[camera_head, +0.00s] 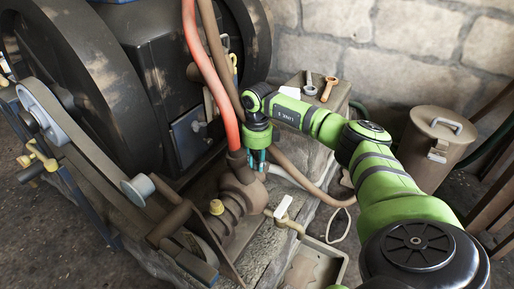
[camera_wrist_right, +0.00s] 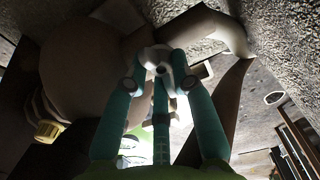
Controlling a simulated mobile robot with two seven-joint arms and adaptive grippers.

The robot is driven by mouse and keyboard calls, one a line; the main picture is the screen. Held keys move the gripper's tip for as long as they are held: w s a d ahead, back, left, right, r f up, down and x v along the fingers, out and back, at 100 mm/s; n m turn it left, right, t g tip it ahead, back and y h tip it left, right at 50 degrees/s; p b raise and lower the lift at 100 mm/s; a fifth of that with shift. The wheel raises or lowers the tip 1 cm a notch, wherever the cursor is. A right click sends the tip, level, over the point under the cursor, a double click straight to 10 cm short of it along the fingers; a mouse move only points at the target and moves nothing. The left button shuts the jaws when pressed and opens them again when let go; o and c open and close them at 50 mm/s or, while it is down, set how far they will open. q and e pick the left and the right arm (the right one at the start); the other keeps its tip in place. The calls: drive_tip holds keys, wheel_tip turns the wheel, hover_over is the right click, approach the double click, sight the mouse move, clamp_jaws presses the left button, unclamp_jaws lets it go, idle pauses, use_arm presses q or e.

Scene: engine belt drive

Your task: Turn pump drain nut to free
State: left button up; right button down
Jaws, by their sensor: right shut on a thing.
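The brown, rusty pump (camera_head: 238,192) stands in the middle of the head view, with a hose joined to its top. My right gripper (camera_head: 258,160) reaches down just behind and to the right of the pump. In the right wrist view its teal fingers (camera_wrist_right: 164,62) come together beside the round pump body (camera_wrist_right: 80,65). They are shut on a small part, taken as the pump drain nut, which the fingertips mostly hide. I cannot tell how far the nut is turned. My left gripper is not in view.
A yellow cap (camera_head: 216,207) sits on the pump's near side. Hoses (camera_head: 204,70) rise close to my gripper. A lidded bucket (camera_head: 430,150) stands right, the belt (camera_head: 90,150) runs left.

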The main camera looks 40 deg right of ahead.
drive_tip(key=shift+d, duration=0.2)
drive_tip(key=c, duration=1.1)
unclamp_jaws()
wheel_tip(320, 180, up, 12)
drive_tip(key=shift+s, duration=0.1)
